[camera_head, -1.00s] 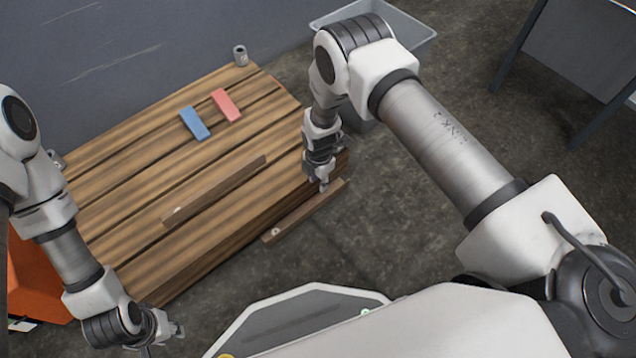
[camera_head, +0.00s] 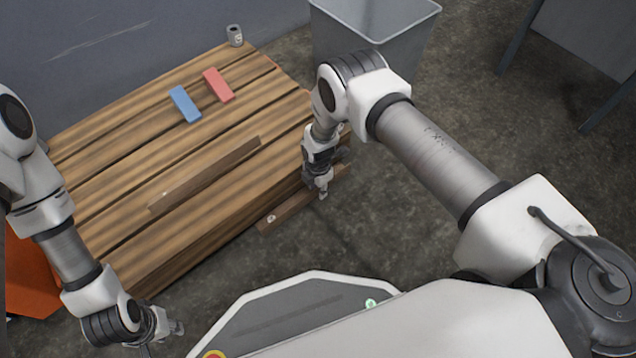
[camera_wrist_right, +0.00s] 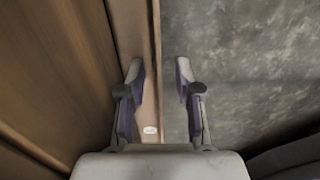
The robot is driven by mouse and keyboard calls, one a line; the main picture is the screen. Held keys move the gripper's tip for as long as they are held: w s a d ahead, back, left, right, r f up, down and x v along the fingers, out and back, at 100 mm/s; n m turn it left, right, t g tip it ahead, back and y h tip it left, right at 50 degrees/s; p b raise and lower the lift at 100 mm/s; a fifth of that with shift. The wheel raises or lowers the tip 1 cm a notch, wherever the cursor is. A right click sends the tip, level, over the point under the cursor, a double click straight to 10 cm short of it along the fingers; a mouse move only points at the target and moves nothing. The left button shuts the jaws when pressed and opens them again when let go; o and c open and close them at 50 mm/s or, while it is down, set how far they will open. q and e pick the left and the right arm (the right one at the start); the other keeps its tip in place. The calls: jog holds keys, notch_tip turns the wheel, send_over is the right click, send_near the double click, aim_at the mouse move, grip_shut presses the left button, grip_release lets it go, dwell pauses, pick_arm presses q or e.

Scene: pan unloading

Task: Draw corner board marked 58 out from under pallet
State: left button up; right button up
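One brown corner board (camera_head: 285,214) lies low along the pallet's (camera_head: 115,255) front side, near its right end. A white label (camera_wrist_right: 150,130) shows on it in the right wrist view, but the number is unreadable. Another brown board (camera_head: 205,177) lies on top of the pallet. My right gripper (camera_head: 322,192) is low at the front board, hiding part of it. In the right wrist view its fingers (camera_wrist_right: 160,68) are apart, with the board's edge between them, nearer the left finger. My left gripper (camera_head: 177,328) is near the pallet's front left corner, its finger opening unclear.
A grey bin (camera_head: 375,25) is behind my right arm. An orange object (camera_head: 30,280) is at the left. Grey floor (camera_head: 380,240) in front of the pallet is clear.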

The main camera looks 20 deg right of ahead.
jog(key=shift+f, duration=0.8)
pick_arm(q)
jog(key=shift+f, duration=0.5)
pick_arm(e)
grip_shut()
